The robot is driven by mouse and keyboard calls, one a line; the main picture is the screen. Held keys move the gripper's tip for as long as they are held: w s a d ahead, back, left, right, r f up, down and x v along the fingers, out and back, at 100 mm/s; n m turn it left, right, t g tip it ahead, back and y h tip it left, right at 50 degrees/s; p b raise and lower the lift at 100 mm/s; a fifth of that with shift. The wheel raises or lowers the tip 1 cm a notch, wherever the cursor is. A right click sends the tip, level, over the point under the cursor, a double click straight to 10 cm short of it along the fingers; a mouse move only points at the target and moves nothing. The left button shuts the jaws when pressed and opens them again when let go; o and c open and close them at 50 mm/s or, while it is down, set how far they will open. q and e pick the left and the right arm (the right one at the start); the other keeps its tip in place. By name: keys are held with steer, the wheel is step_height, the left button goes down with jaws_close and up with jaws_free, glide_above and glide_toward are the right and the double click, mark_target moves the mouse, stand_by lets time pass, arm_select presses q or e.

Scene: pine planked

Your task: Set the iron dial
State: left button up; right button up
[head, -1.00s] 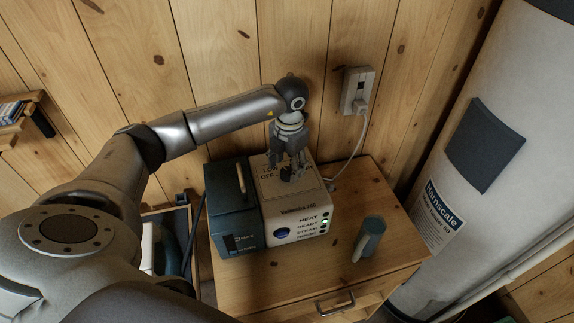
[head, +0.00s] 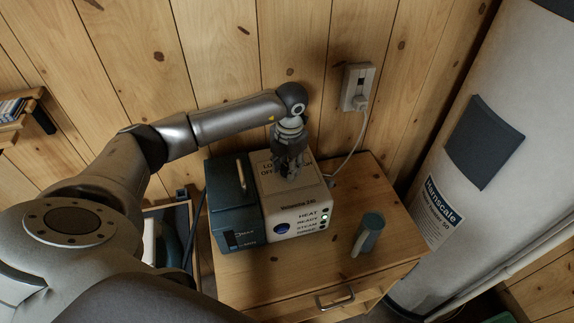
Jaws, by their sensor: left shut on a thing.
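The steam iron station (head: 295,213) is a white and dark teal box standing on a wooden cabinet. Its white top carries lettering that reads "LO" and "OFF" beside my gripper, and its front has a blue round button and a column of labelled lights, one lit green. My left gripper (head: 288,174) points down onto the white top and is shut on the dial there. The dial itself is hidden by the fingers, so its setting cannot be read. My right gripper is not in view.
A wall socket (head: 357,87) holds a plug with a white cord. A large white tank (head: 470,140) stands at the right.

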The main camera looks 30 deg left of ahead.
arm_select(q)
steer(key=shift+n+b, duration=0.4)
steer(key=shift+n, duration=0.3)
steer(key=shift+n+b, duration=0.5)
steer(key=shift+n, duration=0.7)
steer(key=n, duration=0.3)
steer(key=shift+w+d+b, duration=0.1)
steer(key=shift+b, duration=0.3)
steer(key=shift+n, duration=1.1)
steer(key=shift+r, duration=0.1)
steer(key=o, duration=1)
steer(key=shift+o, duration=0.2)
